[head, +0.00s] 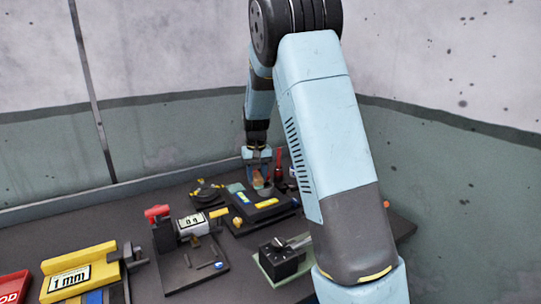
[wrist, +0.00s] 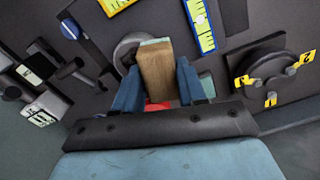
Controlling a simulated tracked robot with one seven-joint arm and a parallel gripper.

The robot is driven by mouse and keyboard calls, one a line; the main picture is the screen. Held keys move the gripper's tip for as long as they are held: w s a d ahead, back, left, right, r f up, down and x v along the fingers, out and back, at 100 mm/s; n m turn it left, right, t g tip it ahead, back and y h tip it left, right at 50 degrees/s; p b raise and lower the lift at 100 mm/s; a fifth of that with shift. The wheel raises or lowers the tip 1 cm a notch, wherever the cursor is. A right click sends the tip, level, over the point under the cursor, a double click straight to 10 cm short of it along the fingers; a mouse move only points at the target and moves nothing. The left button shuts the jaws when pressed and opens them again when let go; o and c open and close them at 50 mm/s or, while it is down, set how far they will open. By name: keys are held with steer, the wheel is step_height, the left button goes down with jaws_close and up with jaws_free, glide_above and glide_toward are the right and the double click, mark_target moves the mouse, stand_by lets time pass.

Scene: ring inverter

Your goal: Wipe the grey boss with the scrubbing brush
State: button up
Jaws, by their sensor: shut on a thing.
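My gripper (head: 257,168) is at the back of the bench, pointing down. In the wrist view its two blue fingers (wrist: 159,82) are shut on the wooden block of the scrubbing brush (wrist: 157,72). A pale green edge shows at the block's far end. The brush is a small brown patch under the fingers in the head view (head: 257,181). The grey boss (wrist: 124,50) is a round grey shape just beside and partly behind the block; it also shows below the gripper in the head view (head: 266,190). I cannot tell whether brush and boss touch.
A dark fixture with yellow labels (head: 262,207) lies close in front of the gripper. A black disc with yellow tags (wrist: 270,70) is at the right of the wrist view. A red-handled tool (head: 278,160) stands close right of the gripper. A red-handled vise-like device (head: 158,212) stands further left.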

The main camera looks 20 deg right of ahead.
steer(key=shift+a, duration=0.15)
steer(key=shift+s+d, duration=0.25)
steer(key=shift+d, duration=1.3)
steer(key=shift+s+d, duration=0.2)
steer(key=shift+d, duration=1.3)
step_height(320, 180, up, 8)
steer(key=shift+a+f, duration=0.1)
steer(key=shift+s, duration=0.15)
steer(key=shift+f, duration=0.1)
